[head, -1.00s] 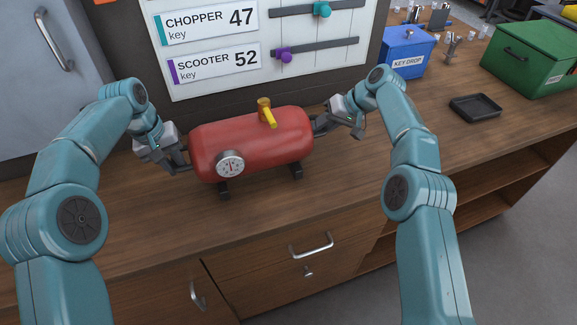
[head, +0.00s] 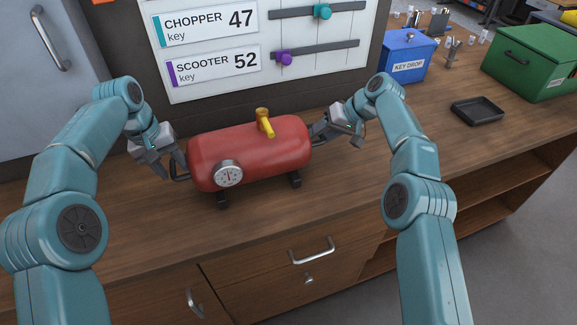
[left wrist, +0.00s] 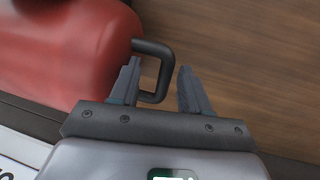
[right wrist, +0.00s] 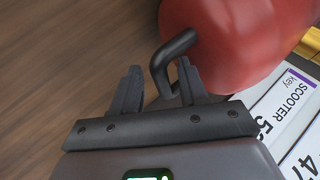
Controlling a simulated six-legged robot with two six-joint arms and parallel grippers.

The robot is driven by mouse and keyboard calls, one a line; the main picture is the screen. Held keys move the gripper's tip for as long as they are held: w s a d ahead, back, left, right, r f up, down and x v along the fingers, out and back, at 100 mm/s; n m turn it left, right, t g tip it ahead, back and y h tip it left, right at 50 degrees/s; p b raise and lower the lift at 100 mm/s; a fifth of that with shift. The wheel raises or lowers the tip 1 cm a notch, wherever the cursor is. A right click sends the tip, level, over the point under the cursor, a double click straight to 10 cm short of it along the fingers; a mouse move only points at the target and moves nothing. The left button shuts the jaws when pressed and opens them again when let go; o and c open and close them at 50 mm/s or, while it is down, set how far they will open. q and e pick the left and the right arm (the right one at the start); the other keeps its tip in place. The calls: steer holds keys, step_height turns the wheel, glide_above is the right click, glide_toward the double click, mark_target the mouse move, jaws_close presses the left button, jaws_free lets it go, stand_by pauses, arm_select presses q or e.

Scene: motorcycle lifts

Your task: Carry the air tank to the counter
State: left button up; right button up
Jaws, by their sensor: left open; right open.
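The red air tank (head: 250,150) with a yellow valve (head: 264,122) and a round gauge (head: 228,173) lies on its side on the wooden counter (head: 140,235). Its dark feet appear to rest on the counter top. A dark loop handle sticks out at each end. My left gripper (left wrist: 160,67) is open at the left handle (left wrist: 162,70), which shows between its fingers. My right gripper (right wrist: 159,67) is open at the right handle (right wrist: 160,65), which shows between and beside its fingers, nearer one of them. Neither gripper is closed on a handle.
A key board (head: 215,75) stands behind the tank. To the right on the counter are a blue key drop box (head: 405,58), a black tray (head: 477,110) and a green box (head: 535,62).

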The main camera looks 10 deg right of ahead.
steer(key=shift+r, duration=0.1)
arm_select(q)
steer(key=r, duration=0.2)
steer(key=a+r, duration=0.1)
steer(key=r, duration=0.2)
steer(key=shift+a, duration=0.15)
arm_select(e)
steer(key=v, duration=0.7)
arm_select(q)
steer(key=shift+s, duration=0.1)
arm_select(e)
steer(key=shift+s+d+r, duration=0.1)
steer(key=shift+s+d, duration=0.05)
steer(key=shift+s, duration=0.05)
